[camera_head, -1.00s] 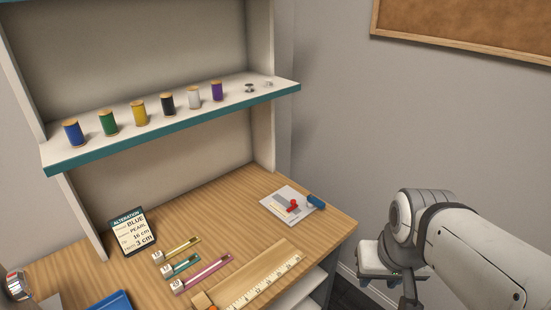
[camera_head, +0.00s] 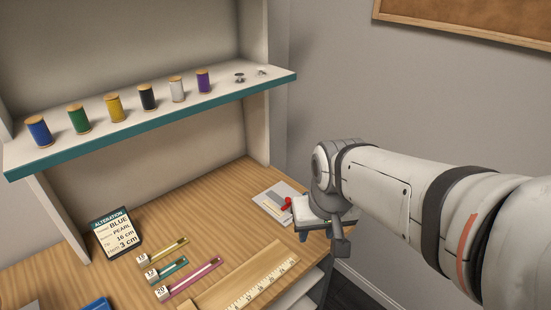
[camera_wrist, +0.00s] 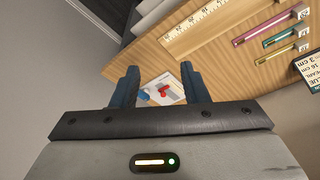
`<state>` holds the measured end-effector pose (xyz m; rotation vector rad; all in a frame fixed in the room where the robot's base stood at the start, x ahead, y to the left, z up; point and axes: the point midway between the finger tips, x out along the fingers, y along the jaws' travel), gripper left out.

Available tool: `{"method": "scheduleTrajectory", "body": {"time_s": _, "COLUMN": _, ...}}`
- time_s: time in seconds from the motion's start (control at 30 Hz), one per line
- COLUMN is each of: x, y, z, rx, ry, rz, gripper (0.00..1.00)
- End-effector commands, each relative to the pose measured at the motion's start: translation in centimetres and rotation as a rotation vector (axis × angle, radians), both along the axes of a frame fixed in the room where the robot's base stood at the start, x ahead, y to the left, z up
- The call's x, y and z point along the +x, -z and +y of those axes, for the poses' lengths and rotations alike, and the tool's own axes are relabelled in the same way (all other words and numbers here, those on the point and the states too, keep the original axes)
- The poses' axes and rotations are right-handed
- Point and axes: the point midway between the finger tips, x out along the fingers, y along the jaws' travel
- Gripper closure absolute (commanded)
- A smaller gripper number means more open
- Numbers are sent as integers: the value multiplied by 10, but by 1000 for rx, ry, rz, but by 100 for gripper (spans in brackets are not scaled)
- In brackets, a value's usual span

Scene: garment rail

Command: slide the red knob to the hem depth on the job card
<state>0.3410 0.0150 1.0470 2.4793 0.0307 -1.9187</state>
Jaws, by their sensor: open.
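The job card (camera_head: 116,232) stands upright at the left of the desk, and its lowest line reads 3 cm. The red knob (camera_head: 286,204) sits on a small gauge on a white sheet (camera_head: 264,199) near the right end of the desk. In the wrist view, the red knob (camera_wrist: 164,91) shows between my fingers, beyond their tips. My gripper (camera_wrist: 158,75) is open and empty, its two blue fingers apart. In the head view, my wrist partly covers the right side of the sheet. The knob's setting is too small to read.
A wooden ruler (camera_head: 250,283) lies along the desk's front edge. Several coloured zipper-like strips with number tags, one pink (camera_head: 195,278), lie left of it. A shelf (camera_head: 160,115) with several thread spools hangs above. Bare desk (camera_head: 225,215) lies between card and sheet.

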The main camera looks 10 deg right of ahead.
Motion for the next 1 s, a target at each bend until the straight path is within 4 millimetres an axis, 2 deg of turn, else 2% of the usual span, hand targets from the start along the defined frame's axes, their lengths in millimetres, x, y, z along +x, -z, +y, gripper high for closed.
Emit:
{"method": "scheduleTrajectory", "body": {"time_s": 0.03, "x": 22, "y": 11, "z": 4, "rx": 3, "ry": -21, "rz": -1, "gripper": 59}}
{"method": "scheduleTrajectory", "body": {"time_s": 0.27, "x": 137, "y": 46, "z": 3, "rx": 17, "ry": -103, "rz": -51, "gripper": 59}}
{"method": "scheduleTrajectory", "body": {"time_s": 0.4, "x": 205, "y": 81, "z": -1, "rx": 20, "ry": -146, "rz": -84, "gripper": 59}}
{"method": "scheduleTrajectory", "body": {"time_s": 0.5, "x": 245, "y": 106, "z": -4, "rx": 18, "ry": -171, "rz": -105, "gripper": 59}}
{"method": "scheduleTrajectory", "body": {"time_s": 0.6, "x": 275, "y": 127, "z": -6, "rx": 15, "ry": -190, "rz": -122, "gripper": 59}}
{"method": "scheduleTrajectory", "body": {"time_s": 0.7, "x": 294, "y": 141, "z": -8, "rx": 13, "ry": -203, "rz": -134, "gripper": 59}}
{"method": "scheduleTrajectory", "body": {"time_s": 1.0, "x": 314, "y": 171, "z": -7, "rx": 10, "ry": -213, "rz": -139, "gripper": 59}}
